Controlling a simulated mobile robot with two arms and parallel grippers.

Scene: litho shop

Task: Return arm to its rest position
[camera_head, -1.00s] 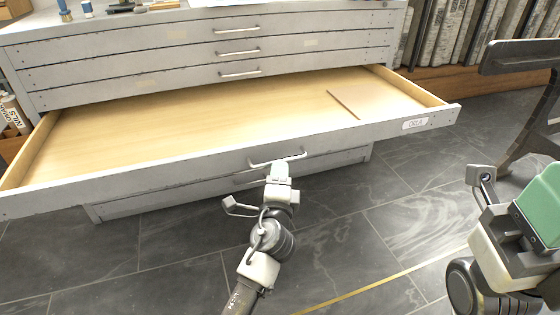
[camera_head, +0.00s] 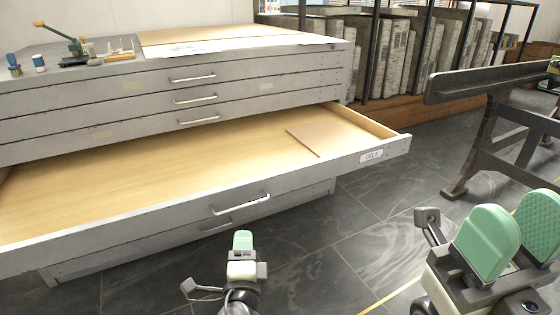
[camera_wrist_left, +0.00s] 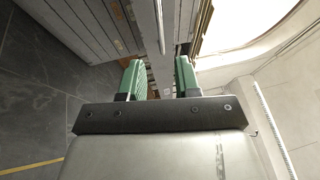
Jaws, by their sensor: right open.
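My left gripper (camera_head: 243,240) is at the lower middle of the head view, below and apart from the handle (camera_head: 240,204) of the pulled-out drawer (camera_head: 330,178). In the left wrist view, the two green fingers of my left gripper (camera_wrist_left: 158,78) stand apart with nothing held between them. A long grey edge shows beyond the gap. My right gripper (camera_head: 508,238) is at the lower right of the head view, its two green pads apart and empty.
The grey flat-file cabinet (camera_head: 340,75) fills the left and middle. Its open drawer holds a thin brown sheet (camera_head: 318,142). A dark stand (camera_head: 490,120) is at the right, and stored slabs (camera_head: 410,55) line the back. The tiled floor (camera_head: 375,225) between is clear.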

